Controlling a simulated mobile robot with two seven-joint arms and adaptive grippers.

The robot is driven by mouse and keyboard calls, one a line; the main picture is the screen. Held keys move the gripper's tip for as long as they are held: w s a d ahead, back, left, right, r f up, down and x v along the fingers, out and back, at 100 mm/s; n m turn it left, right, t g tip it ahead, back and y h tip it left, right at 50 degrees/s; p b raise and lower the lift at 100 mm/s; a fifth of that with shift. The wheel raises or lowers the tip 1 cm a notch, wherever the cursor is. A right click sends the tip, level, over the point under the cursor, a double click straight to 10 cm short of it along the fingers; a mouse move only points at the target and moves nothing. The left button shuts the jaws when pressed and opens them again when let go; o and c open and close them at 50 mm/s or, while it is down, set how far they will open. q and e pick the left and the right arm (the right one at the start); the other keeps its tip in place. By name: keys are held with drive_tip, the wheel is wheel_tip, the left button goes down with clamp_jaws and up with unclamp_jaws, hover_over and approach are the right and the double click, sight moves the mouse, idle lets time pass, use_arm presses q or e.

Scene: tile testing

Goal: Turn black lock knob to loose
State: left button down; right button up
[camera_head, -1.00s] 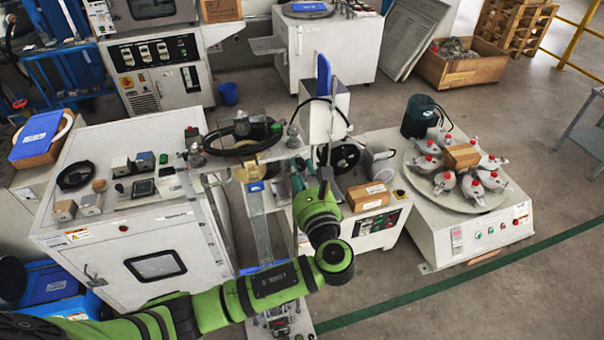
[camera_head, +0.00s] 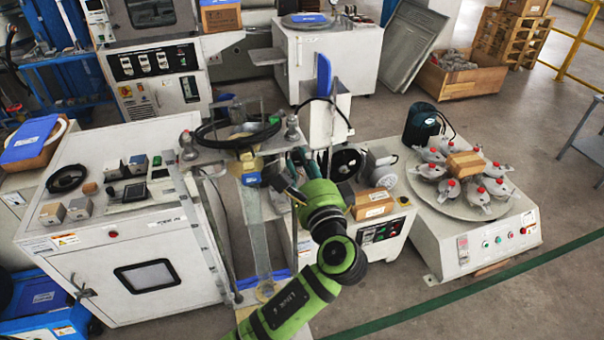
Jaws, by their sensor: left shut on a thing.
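My left gripper (camera_head: 278,180) is at the upright test stand in the middle, at the end of my green arm that rises from the bottom. Its dark fingers point up and left, beside the yellowish clamp part (camera_head: 247,165) on the stand. It is shut on a small dark part there, which I take to be the black lock knob; the fingers hide nearly all of it. How far the knob is turned cannot be seen. My right gripper is not in view.
A white cabinet (camera_head: 130,235) with small blocks on top stands at left. A black cable loop (camera_head: 238,140) hangs over the stand. The floor at lower right is clear.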

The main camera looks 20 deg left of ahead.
use_arm(q)
drive_tip(key=shift+n+b, duration=0.7)
drive_tip(key=shift+n, duration=0.4)
drive_tip(key=c, duration=1)
unclamp_jaws()
drive_tip(key=shift+s+d, duration=0.15)
drive_tip(key=shift+d, duration=0.05)
drive_tip(key=v, duration=0.7)
